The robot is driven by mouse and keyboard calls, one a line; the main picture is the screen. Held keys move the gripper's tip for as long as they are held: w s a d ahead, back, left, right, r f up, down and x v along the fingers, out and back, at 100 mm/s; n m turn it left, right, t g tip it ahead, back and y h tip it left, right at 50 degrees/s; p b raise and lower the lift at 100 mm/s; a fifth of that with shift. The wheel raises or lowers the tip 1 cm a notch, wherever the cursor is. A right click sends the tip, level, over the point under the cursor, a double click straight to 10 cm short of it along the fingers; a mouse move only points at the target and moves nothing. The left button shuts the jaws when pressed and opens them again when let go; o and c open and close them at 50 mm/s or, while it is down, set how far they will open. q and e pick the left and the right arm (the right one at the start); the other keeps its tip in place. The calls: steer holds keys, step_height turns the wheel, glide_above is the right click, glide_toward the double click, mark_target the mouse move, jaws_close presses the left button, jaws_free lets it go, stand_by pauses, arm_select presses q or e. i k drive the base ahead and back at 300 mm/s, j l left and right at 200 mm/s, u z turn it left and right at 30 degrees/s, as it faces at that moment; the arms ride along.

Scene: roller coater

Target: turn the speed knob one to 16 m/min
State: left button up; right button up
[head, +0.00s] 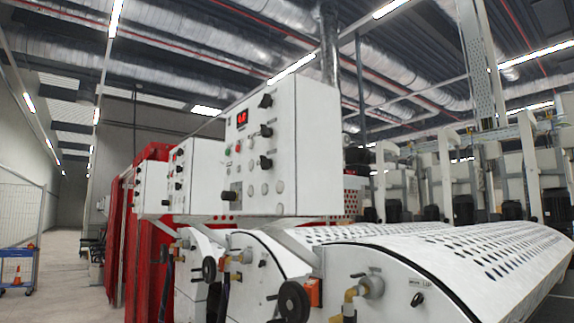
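A white control box (310,135) stands out above the machine in the middle of the head view. Its front panel has a small red lit display (242,118) whose digits are too small to read surely. Black knobs sit on the panel's right side: an upper knob (265,101), a middle knob (266,131) and a lower knob (265,162). Another black knob (228,195) sits at the lower left. I cannot read the labels, so I cannot tell which is speed knob one. Neither of my grippers is in view.
A second control box (200,170) with black knobs stands to the left. Below are white perforated covers (430,255), black handwheels (293,300) and yellow fittings (350,293). Red curtains (150,200) hang behind. Open floor (50,275) lies at the left, with a blue cart (18,270).

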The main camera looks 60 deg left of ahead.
mark_target(225, 195)
steer(key=u, duration=2.15)
